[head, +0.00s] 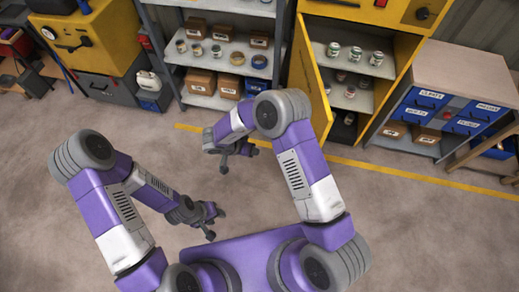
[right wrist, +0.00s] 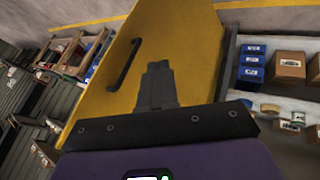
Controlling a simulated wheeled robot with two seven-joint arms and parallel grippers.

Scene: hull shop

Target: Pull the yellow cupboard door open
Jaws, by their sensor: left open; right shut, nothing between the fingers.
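The yellow cupboard (head: 408,50) stands at the top right of the head view. Its yellow door (head: 309,75) stands swung open towards the left, and shelves with several cans (head: 355,54) show inside. In the right wrist view the door's face (right wrist: 185,45) fills the middle, with a dark bar handle (right wrist: 124,65) on it. My right gripper (head: 238,160) is left of the door in the head view. Its fingers (right wrist: 157,75) are shut and empty, to the right of the handle and apart from it. My left gripper (head: 216,224) is open and empty over the floor, lower left.
A grey shelf (head: 213,100) with boxes and tins stands left of the door. A workbench (head: 462,75) with blue drawers stands right of the cupboard. A yellow line (head: 400,175) crosses the floor. The floor in front is clear.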

